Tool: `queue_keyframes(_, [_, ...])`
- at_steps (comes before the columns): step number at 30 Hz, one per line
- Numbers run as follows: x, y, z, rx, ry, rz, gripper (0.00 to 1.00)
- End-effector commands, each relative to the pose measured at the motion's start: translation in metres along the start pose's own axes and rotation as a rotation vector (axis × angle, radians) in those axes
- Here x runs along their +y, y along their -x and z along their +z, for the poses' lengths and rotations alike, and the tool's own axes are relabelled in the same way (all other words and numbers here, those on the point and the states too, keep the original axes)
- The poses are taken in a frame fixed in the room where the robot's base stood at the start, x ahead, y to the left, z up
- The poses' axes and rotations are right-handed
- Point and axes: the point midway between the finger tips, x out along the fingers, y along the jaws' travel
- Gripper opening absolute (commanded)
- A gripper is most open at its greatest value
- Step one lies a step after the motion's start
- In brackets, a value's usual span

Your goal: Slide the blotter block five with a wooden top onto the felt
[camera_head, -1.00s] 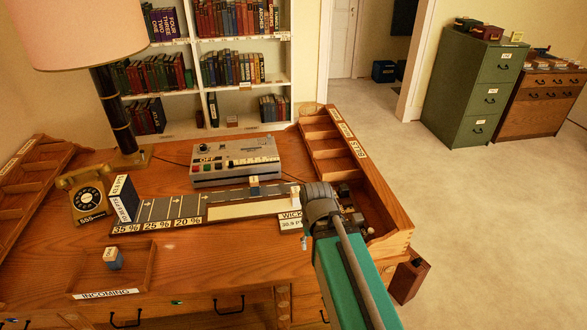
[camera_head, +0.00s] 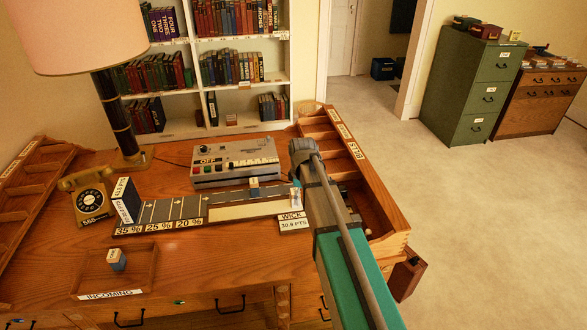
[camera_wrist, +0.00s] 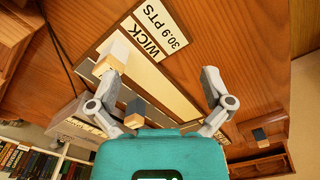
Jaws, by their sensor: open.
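A long board on the desk has a dark lane strip (camera_head: 165,211) and a pale felt-like strip (camera_head: 240,211). A small block with a wooden top and blue side (camera_head: 254,187) stands at the back of the board. A paler block (camera_head: 296,196) stands at its right end, partly behind my arm. A third blue block with a light top (camera_head: 116,260) is in the incoming tray. Their numbers are too small to read. My gripper (camera_head: 305,155) is over the board's right end. In the wrist view its fingers (camera_wrist: 160,78) are apart and empty, with the pale block (camera_wrist: 118,52) beside the left finger.
The WICK sign (camera_head: 293,221) stands at the board's front right. A grey machine (camera_head: 235,162) is behind the board, and a wooden pigeonhole rack (camera_head: 385,215) borders it on the right. A telephone (camera_head: 90,195) and lamp (camera_head: 120,110) are at left. The front desk middle is clear.

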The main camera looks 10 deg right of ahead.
Motion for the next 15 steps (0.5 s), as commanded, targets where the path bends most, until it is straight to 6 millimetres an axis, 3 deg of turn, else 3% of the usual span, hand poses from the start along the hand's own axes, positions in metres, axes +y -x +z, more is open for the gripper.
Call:
queue_keyframes(1, [0.019, 0.005, -0.013, 0.0, 0.073, 0.0, 1.0])
queue_keyframes(6, [0.055, 0.012, -0.038, 0.0, 0.319, 0.0, 1.0])
queue_keyframes(15, [0.088, 0.018, -0.061, 0.0, 0.57, 0.0, 1.0])
